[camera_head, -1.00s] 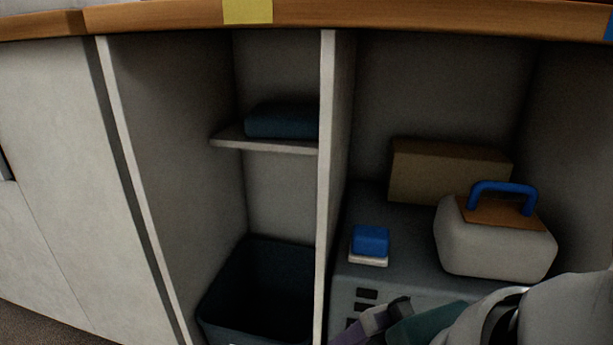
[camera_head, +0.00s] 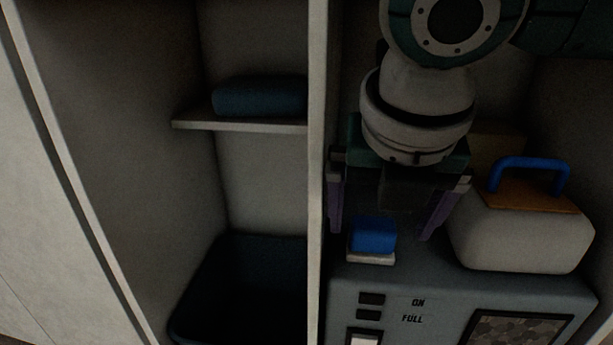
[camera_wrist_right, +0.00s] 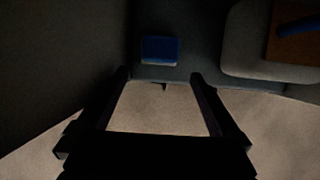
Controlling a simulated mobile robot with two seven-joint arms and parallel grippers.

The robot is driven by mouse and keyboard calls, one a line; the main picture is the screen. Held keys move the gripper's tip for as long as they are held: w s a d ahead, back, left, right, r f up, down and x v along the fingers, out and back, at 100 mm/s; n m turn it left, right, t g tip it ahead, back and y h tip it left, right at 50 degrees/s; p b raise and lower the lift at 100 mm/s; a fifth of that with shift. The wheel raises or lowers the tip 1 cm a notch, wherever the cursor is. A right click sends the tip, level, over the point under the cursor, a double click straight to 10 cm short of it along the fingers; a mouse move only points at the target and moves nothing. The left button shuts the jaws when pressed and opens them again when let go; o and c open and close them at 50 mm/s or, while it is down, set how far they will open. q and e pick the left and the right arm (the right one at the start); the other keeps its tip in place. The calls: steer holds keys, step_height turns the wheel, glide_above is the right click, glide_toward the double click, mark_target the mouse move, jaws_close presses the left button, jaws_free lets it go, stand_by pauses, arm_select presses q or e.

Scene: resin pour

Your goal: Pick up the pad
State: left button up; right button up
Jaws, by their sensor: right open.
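The pad (camera_head: 373,236) is a small blue block on a thin white base, lying on top of a grey machine near the cabinet divider. It also shows in the right wrist view (camera_wrist_right: 160,49), just beyond the fingertips. My right gripper (camera_head: 381,237) is open and points down, its two purple fingers appearing on either side of the pad in the head view. In the wrist view the pad lines up with the gap between the fingers (camera_wrist_right: 160,77), and nothing is between them. I cannot tell the exact height gap. My left gripper is not in view.
The grey machine (camera_head: 440,286) has switches and a window on its front. A white case (camera_head: 525,232) with a blue handle stands right of the pad. The upright divider (camera_head: 317,180) is close on the left. Left of it are a shelf (camera_head: 240,125) with a dark roll and a dark bin (camera_head: 235,290).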

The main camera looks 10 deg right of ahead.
mark_target(374, 223)
steer(key=shift+w+d+b, duration=0.2)
steer(key=shift+w+b, duration=0.15)
steer(key=shift+w, duration=0.75)
steer(key=b+x, duration=0.3)
steer(key=x, duration=0.2)
steer(key=shift+w+d+b, duration=0.1)
steer(key=shift+b, duration=0.3)
steer(key=shift+c, duration=0.2)
steer(key=c, duration=1.3)
steer(key=shift+r, duration=0.1)
